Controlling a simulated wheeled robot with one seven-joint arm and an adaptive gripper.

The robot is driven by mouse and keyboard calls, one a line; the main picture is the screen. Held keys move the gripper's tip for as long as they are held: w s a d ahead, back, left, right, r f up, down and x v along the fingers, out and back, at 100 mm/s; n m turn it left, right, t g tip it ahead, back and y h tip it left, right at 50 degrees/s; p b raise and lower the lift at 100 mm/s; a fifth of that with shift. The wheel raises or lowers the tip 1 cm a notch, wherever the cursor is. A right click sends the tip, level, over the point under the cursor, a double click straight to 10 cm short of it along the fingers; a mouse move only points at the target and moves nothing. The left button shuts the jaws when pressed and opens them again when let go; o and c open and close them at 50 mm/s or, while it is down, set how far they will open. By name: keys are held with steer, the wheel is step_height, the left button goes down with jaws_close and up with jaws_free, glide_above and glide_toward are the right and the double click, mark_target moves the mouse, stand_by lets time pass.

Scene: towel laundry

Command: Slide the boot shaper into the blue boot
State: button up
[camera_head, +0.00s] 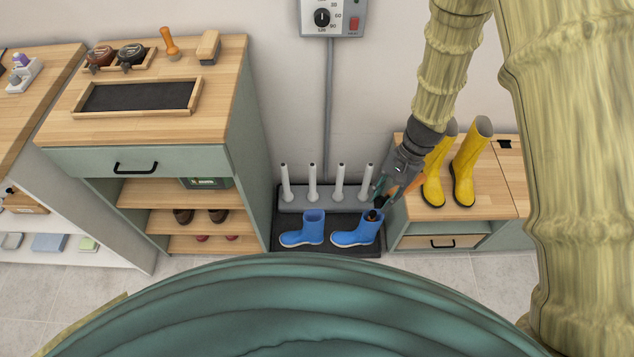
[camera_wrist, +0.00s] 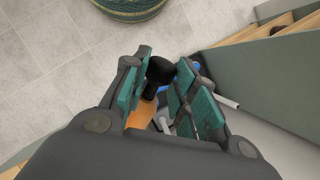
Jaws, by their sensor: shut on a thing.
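My gripper (camera_head: 386,192) hangs above the right-hand blue boot, its teal fingers shut on the boot shaper. The shaper has an orange-brown body and a black end (camera_head: 373,215). It is tilted, and the black end shows at the mouth of the right blue boot (camera_head: 356,234); I cannot tell how far inside it is. In the wrist view the shaper (camera_wrist: 160,72) lies between the finger pads, black end outward, with a sliver of blue boot (camera_wrist: 195,66) behind the fingers. A second blue boot (camera_head: 303,232) stands upright to the left.
Both blue boots stand on a dark tray (camera_head: 290,248) before a rack of several white upright pegs (camera_head: 312,183). Yellow boots (camera_head: 468,165) stand on a low cabinet (camera_head: 500,190) at right. A green-grey shelf unit (camera_head: 235,140) is at left. A control box (camera_head: 331,17) hangs on the wall.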

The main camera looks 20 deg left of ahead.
steer(key=w+a+f+m+y+b, duration=0.1)
steer(key=a+f+m+y+b, duration=0.8)
steer(key=a+b, duration=0.55)
steer(key=w+a+f+m+t+y+b, duration=0.55)
steer(key=w+a+t+b, duration=0.2)
steer(key=w+b, duration=0.4)
step_height(320, 180, down, 21)
steer(key=s+d+b, duration=0.1)
steer(key=b, duration=1)
steer(key=shift+t, duration=0.45)
stand_by(0.5)
steer(key=shift+s, duration=0.1)
